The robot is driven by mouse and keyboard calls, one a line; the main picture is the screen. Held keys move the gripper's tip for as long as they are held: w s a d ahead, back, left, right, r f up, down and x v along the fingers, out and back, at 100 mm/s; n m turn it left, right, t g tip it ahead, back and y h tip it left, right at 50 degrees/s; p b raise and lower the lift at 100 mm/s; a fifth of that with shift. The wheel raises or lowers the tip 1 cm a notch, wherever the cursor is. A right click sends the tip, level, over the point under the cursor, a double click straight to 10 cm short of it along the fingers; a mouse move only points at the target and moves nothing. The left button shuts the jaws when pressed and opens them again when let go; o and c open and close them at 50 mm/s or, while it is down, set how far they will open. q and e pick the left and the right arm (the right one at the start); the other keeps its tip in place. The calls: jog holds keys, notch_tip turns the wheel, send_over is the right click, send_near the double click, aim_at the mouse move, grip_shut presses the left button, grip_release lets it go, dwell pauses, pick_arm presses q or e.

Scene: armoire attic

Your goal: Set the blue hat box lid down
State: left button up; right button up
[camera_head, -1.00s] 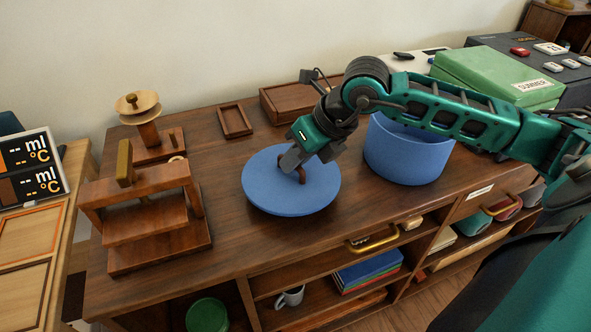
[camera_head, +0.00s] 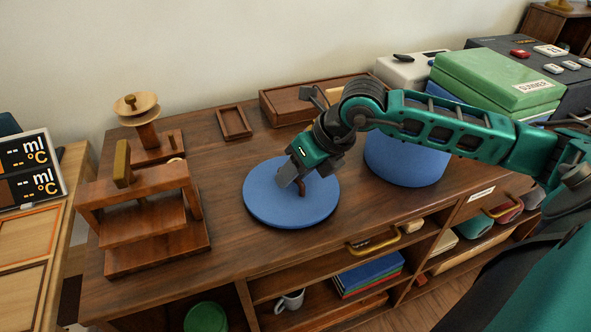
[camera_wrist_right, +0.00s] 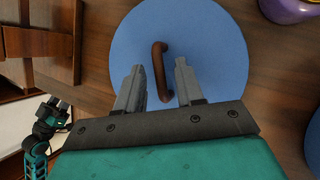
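The blue hat box lid (camera_head: 268,198) is a round disc lying flat, apparently on the wooden cabinet top, with its brown handle (camera_wrist_right: 158,68) upward. My right gripper (camera_wrist_right: 160,85) is over the lid, its fingers apart on either side of the handle, with a gap visible. The gripper also shows in the head view (camera_head: 292,178), pointing down at the handle. The blue hat box (camera_head: 400,165) stands to the right of the lid, partly hidden by my right arm. My left gripper (camera_wrist_right: 57,108) seems to show small in the right wrist view, fingers unclear.
A wooden press (camera_head: 150,215) stands left of the lid, and a spindle stand (camera_head: 148,130) is behind it. A small frame (camera_head: 234,122) and a wooden tray (camera_head: 285,104) lie at the back. A green box (camera_head: 490,80) is at the right. Cabinet top in front of the lid is clear.

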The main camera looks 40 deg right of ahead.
jog(key=shift+r, duration=0.1)
jog(key=shift+r+p, duration=0.2)
jog(key=shift+p, duration=0.1)
jog(key=p+v, duration=0.1)
jog(key=v, duration=1)
jog(key=shift+s+r, duration=0.25)
jog(key=shift+d, duration=0.1)
